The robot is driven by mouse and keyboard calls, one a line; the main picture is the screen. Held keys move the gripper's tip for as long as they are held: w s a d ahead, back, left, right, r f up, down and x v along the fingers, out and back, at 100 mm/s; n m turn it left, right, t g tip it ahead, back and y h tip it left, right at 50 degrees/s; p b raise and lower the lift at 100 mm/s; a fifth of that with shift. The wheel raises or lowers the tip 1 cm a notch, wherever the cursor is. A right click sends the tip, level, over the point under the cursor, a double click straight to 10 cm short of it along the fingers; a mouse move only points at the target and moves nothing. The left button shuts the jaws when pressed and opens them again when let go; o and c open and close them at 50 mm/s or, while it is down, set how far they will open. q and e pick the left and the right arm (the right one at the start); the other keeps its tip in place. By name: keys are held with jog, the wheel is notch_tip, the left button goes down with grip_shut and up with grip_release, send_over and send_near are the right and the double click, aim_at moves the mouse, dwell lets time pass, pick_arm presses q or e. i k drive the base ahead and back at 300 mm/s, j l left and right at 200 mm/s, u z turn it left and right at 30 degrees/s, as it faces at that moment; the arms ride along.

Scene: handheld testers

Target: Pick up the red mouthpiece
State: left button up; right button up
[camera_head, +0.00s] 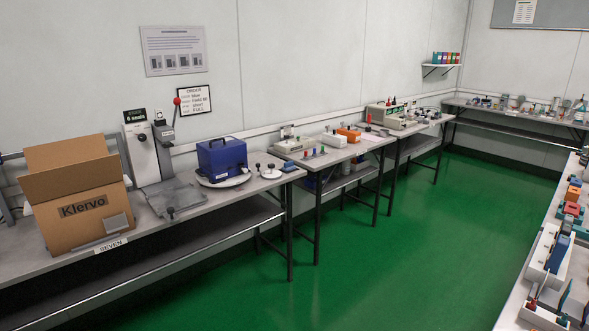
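I cannot make out for certain a red mouthpiece; several small coloured pieces on the benches are too small to tell apart. A small red piece (368,119) stands on the bench along the left wall, near an orange box (349,134). Small coloured pieces (313,152) stand in a row on the nearer part of that bench. On the right bench a reddish block (572,209) lies among other devices. Neither of my grippers is in view.
An open cardboard box (80,205) marked Klervo, a lever press (150,150) and a blue case (222,158) stand on the near left bench (150,236). Another bench (510,112) runs along the back wall. The green floor (400,240) between the benches is clear.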

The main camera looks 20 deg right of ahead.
aim_at(531, 306)
jog(key=i+j+z, duration=0.1)
jog(key=i+z, duration=0.35)
jog(key=i, duration=0.65)
jog(key=i+z, duration=0.35)
jog(key=i, duration=0.8)
jog(key=i+z, duration=0.2)
jog(key=z, duration=0.3)
jog(key=i+j+z, duration=0.1)
jog(key=z, duration=0.35)
jog(key=i, duration=0.05)
